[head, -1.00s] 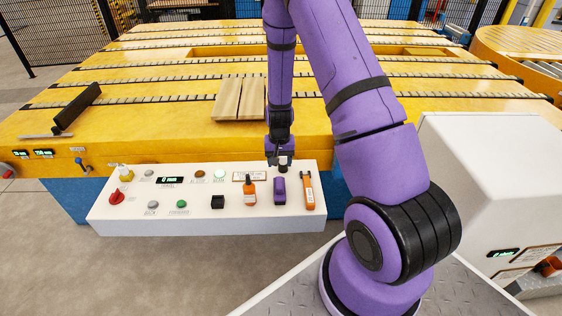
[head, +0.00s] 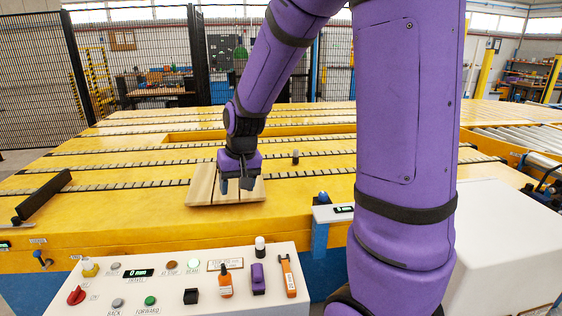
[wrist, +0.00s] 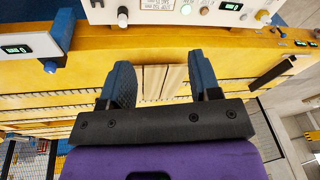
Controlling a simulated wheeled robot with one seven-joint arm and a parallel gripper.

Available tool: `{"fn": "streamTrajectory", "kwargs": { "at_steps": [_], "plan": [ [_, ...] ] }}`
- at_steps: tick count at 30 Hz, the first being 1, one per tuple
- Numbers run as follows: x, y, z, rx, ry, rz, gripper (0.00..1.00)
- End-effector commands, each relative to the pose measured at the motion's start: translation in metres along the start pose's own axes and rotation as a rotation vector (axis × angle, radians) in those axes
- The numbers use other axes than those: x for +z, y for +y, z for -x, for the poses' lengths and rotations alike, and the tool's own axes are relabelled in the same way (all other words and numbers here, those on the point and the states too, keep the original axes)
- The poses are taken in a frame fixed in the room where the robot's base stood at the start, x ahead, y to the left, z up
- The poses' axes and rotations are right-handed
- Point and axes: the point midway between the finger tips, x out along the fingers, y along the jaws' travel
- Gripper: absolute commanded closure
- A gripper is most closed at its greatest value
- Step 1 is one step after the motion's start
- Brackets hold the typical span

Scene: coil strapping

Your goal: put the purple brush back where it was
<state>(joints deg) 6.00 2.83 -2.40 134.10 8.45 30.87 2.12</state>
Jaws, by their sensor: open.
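The purple brush (head: 258,279) appears to be the small purple block lying on the white control panel (head: 215,306), between an orange bottle (head: 225,280) and an orange-handled tool (head: 287,275). Its bristles cannot be made out. My gripper (head: 235,187) is open and over the wooden boards (head: 200,187) on the yellow table, well behind the panel and away from the brush. In the wrist view my gripper (wrist: 162,85) has its two blue-grey fingers apart, with the boards (wrist: 154,82) showing between them and nothing held.
A white-and-black cylinder (head: 260,247) stands at the panel's back edge. A black cube (head: 190,296), buttons and a red knob (head: 76,295) share the panel. A small dark cylinder (head: 295,157) stands on the yellow slotted table (head: 110,228).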

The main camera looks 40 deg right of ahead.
Motion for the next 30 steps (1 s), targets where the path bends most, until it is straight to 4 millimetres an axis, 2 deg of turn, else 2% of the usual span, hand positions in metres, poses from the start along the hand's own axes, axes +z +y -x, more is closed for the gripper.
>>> {"fn": "streamTrajectory", "kwargs": {
  "at_steps": [1,6,15,19,24,30],
  "plan": [
    [0.008,-0.004,0.019,-0.006,0.020,0.021,0.43],
    [0.038,-0.012,0.071,-0.017,0.067,0.090,0.43],
    [0.104,-0.014,0.143,-0.018,0.150,0.203,0.43],
    [0.135,-0.011,0.166,-0.013,0.187,0.247,0.43],
    [0.167,-0.005,0.184,-0.005,0.223,0.287,0.43],
    [0.183,-0.002,0.190,0.002,0.239,0.308,0.43]
  ]
}}
